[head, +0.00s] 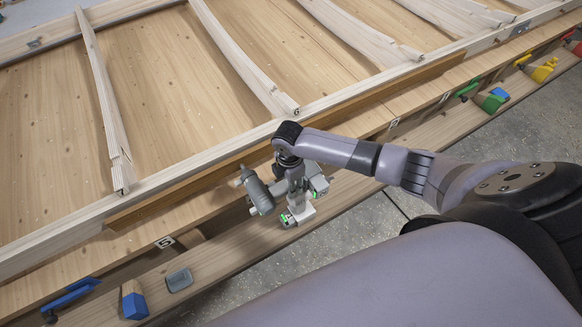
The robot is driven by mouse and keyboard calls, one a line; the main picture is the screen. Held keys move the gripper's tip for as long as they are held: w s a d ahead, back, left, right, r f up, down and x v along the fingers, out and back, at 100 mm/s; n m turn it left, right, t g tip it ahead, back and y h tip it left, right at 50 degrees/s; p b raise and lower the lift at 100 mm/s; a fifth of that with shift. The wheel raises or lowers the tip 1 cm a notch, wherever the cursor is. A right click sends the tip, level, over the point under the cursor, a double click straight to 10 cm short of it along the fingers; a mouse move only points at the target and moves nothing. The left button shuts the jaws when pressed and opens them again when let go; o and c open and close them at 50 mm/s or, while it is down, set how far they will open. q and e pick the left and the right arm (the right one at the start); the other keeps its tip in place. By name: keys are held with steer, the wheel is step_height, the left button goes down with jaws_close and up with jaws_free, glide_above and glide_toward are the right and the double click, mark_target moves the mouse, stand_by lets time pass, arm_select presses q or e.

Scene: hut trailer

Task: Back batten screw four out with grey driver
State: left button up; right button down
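My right gripper (298,212), its arm coming in from the right, is over the front edge of the wooden bench. A grey driver (260,193) with a tan end is at the gripper, and the gripper appears shut on it; the fingers are partly hidden. Small green lights show around the hand. A long brown batten (200,188) lies along the near side of the pale frame rail, just behind the driver's tan end. Several pale battens (240,58) run across the panel toward the back. Screws are too small to make out. My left gripper is not in view.
A green tool (467,89) and a yellow block (543,70) are at the right. Numbered labels mark the edges. Concrete floor (350,235) lies in front.

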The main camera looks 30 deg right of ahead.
mark_target(323, 186)
steer(key=shift+w+a+r+p, duration=0.15)
steer(key=shift+r+p, duration=0.1)
steer(key=shift+p, duration=0.4)
stand_by(0.5)
steer(key=shift+s+f, duration=0.15)
steer(key=shift+s, duration=0.1)
steer(key=shift+w, duration=0.3)
stand_by(1.0)
steer(key=shift+s+p, duration=0.4)
steer(key=shift+p, duration=0.05)
steer(key=shift+s+p, duration=0.6)
steer(key=shift+s, duration=0.1)
steer(key=s+d+p, duration=0.1)
steer(key=d, duration=0.1)
steer(key=s+d+p, duration=0.1)
steer(key=s+d, duration=0.1)
steer(key=d, duration=0.1)
steer(key=s+d+p, duration=0.1)
steer(key=d, duration=0.1)
steer(key=shift+s+d, duration=0.25)
steer(key=shift+s, duration=0.1)
